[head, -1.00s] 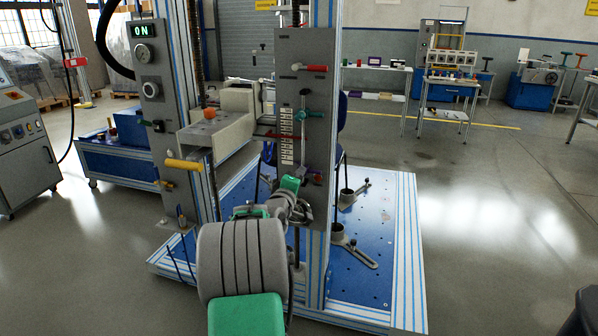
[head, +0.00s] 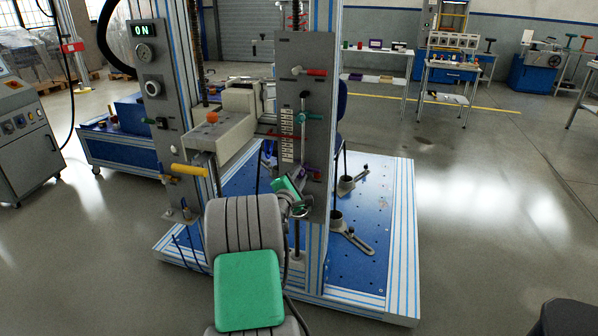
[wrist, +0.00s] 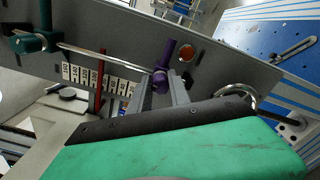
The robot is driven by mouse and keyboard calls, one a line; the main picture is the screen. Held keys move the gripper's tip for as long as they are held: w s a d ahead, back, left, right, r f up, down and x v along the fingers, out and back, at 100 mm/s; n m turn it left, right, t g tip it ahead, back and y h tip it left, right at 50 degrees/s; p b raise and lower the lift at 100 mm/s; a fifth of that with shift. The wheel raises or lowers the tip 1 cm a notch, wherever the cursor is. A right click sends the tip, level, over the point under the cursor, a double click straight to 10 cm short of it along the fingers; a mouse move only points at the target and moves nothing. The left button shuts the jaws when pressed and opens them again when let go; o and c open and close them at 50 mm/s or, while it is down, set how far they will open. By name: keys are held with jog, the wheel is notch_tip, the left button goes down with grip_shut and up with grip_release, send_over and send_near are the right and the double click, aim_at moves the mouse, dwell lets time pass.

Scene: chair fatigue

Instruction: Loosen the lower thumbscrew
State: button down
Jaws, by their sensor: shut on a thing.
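The purple thumbscrew (wrist: 163,78) is the lower of two coloured knobs on the grey upright plate. It also shows in the head view (head: 303,172), partly behind my wrist. My gripper (wrist: 162,82) has its two fingers on either side of the purple thumbscrew's lower part, shut on it. The purple handle sticks out past the fingertips. The teal thumbscrew (head: 303,117) sits higher on the plate; it shows at the left in the wrist view (wrist: 35,43). The exact finger contact is hard to see.
A red pointer and a white scale (head: 287,148) are beside the knobs. A red-handled lever (head: 312,72) is at the plate's top. An orange-red button (wrist: 186,53) is close to the purple thumbscrew. The blue base (head: 370,235) lies below; open floor is at right.

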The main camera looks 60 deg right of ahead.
jog(key=shift+n, duration=0.4)
jog(key=c, duration=1.2)
grip_release()
jog(key=s+a, duration=0.1)
jog(key=a, duration=0.6)
jog(key=shift+a+p, duration=0.35)
jog(key=shift+a, duration=0.05)
jog(key=shift+s, duration=0.1)
